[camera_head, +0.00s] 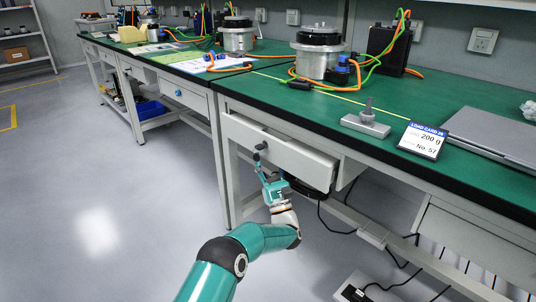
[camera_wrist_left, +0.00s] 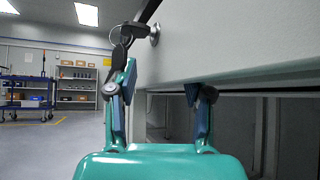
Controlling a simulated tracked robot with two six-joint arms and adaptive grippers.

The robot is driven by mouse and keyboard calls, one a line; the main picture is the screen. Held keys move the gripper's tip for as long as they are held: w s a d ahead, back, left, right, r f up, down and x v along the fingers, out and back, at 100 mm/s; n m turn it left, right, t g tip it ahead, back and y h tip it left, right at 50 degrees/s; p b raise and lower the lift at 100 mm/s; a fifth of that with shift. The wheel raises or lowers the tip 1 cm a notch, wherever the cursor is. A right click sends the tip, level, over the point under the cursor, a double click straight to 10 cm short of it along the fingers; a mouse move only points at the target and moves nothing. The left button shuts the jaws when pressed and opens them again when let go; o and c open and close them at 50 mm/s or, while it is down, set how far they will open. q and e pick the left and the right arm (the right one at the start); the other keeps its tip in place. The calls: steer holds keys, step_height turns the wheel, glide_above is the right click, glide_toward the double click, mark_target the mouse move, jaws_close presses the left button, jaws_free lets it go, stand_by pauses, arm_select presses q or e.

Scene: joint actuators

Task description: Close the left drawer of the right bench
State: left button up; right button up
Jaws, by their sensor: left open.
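The left drawer (camera_head: 275,152) of the right bench has a pale grey front and stands out a little from under the green worktop (camera_head: 335,115). Its front fills the upper right of the left wrist view (camera_wrist_left: 240,45). A round knob (camera_wrist_left: 154,33) with a dark piece beside it sits on the front. My left gripper (camera_head: 265,168) is at the drawer front, just below the knob. In the left wrist view its two fingers are apart with nothing between them (camera_wrist_left: 163,85). I cannot tell whether a fingertip touches the drawer. My right gripper is not in view.
On the right bench stand a metal actuator (camera_head: 318,52), a grey fixture (camera_head: 366,120), a load card (camera_head: 422,140) and a laptop (camera_head: 495,135). Cables hang below the bench by a power strip (camera_head: 355,290). The floor (camera_head: 100,190) at left is clear.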

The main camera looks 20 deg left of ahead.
arm_select(q)
steer(key=shift+w+a+r, duration=0.2)
steer(key=shift+w+r, duration=0.1)
steer(key=shift+r, duration=0.1)
jaws_close()
